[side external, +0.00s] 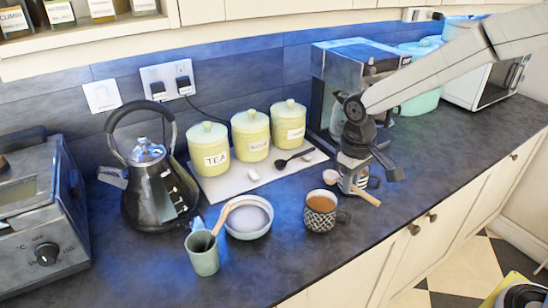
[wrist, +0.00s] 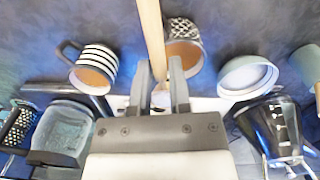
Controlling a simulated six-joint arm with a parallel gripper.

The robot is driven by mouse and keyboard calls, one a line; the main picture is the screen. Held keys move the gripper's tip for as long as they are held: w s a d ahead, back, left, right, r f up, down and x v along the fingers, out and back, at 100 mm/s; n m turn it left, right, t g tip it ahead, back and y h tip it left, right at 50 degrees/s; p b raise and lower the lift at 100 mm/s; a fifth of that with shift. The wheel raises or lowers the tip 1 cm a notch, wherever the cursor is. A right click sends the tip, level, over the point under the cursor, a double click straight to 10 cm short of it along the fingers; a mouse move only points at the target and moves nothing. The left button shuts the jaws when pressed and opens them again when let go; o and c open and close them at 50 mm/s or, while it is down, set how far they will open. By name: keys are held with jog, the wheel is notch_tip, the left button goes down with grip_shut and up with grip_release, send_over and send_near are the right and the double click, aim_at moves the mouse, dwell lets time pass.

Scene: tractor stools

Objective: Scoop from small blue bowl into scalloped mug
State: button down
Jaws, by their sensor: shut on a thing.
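The small blue bowl (side external: 249,233) stands on the dark counter with pale contents inside; it also shows in the wrist view (wrist: 247,93). The scalloped mug (side external: 319,223), black and white with brown contents, stands to its right; it also shows in the wrist view (wrist: 185,30). My gripper (side external: 350,182) is shut on a wooden scoop (side external: 366,198), above the counter, behind and right of the scalloped mug. In the wrist view the scoop's handle (wrist: 152,35) runs up from between the fingers (wrist: 161,95). I cannot tell whether the scoop holds anything.
A striped mug (wrist: 92,65) stands close to my gripper, partly hidden in the side view. A green cup (side external: 203,262) with utensils stands beside the bowl. The kettle (side external: 150,200), canisters (side external: 250,137) and coffee machine (side external: 335,70) stand behind.

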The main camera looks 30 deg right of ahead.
jog(key=shift+f, duration=1.75)
jog(key=shift+a+t+h, duration=0.15)
jog(key=shift+a+h, duration=0.1)
jog(key=shift+h, duration=1.05)
jog(key=shift+a+t+h, duration=0.15)
jog(key=shift+a+h, duration=0.05)
jog(key=shift+h, duration=1.1)
jog(key=shift+s+a, duration=0.1)
jog(key=shift+s+a+f+t+h, duration=0.1)
jog(key=shift+a+f+t+h, duration=0.2)
jog(key=shift+h, duration=1.55)
jog(key=shift+a+f+t+h, duration=0.1)
jog(key=shift+a+t+h, duration=0.3)
jog(key=shift+h, duration=1.4)
jog(key=shift+s+a+f+t+h, duration=0.15)
jog(key=shift+a+h, duration=0.3)
jog(key=shift+h, duration=1.4)
jog(key=shift+w, duration=0.1)
